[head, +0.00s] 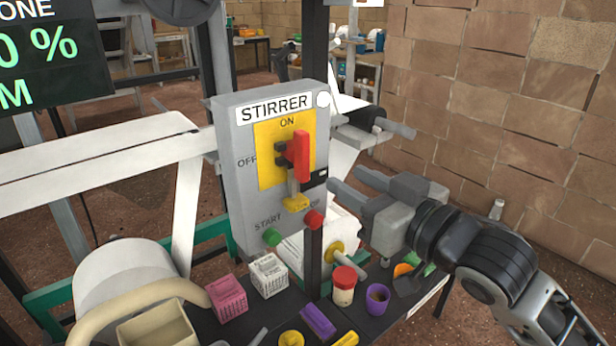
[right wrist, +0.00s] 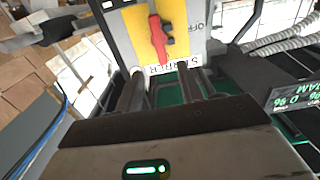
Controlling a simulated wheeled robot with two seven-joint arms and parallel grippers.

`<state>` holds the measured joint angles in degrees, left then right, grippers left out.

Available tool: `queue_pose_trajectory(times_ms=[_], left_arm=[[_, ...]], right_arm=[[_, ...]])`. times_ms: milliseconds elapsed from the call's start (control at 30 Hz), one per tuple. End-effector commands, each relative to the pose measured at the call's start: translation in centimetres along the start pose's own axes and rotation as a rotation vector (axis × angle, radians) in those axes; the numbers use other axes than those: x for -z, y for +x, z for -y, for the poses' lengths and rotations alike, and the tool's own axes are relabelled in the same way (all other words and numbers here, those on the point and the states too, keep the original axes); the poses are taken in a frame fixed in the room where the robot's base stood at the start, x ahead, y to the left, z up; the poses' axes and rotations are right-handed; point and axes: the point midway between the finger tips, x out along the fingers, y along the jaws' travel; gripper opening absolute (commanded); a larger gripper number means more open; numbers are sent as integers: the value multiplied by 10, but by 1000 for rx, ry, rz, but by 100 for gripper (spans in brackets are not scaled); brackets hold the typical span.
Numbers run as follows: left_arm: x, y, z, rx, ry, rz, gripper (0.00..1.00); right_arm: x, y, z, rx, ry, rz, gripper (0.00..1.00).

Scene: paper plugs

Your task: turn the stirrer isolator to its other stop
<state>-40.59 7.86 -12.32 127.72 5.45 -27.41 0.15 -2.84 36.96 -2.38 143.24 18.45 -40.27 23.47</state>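The stirrer isolator (head: 228,130) is a grey box with a yellow plate, marked ON at the top and OFF at the left. Its red handle (head: 301,155) stands upright, in line with ON. It also shows upside down in the right wrist view (right wrist: 157,40). A yellow tag-like piece (head: 295,203) sits below the handle. My right gripper (head: 346,178) is just right of the box, fingers pointing toward it. In the right wrist view the two fingers (right wrist: 160,82) are apart with nothing between them. It appears clear of the handle. My left gripper does not show.
A green START button (head: 272,237) and a red button (head: 313,219) are on the box's lower part. Below, a dark shelf holds a pink basket (head: 227,297), a white basket (head: 268,276), a red-lidded jar (head: 344,286) and a purple cup (head: 377,298). A brick wall (head: 500,100) stands at right.

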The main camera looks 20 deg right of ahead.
Motion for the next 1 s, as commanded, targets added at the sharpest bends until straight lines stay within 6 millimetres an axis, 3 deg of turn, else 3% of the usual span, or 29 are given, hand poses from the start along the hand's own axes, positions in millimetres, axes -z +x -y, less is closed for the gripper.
queue_pose_trajectory(times_ms=[33,267,600,800,1000], left_arm=[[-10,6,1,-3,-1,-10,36],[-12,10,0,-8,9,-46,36],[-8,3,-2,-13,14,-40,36],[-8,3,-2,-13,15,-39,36],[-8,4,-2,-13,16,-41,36]], right_arm=[[-6,3,1,2,-5,-7,38],[-4,28,0,1,-3,-4,38],[1,91,0,0,0,0,38],[0,107,0,0,-2,2,38],[0,109,0,0,-2,2,38]])
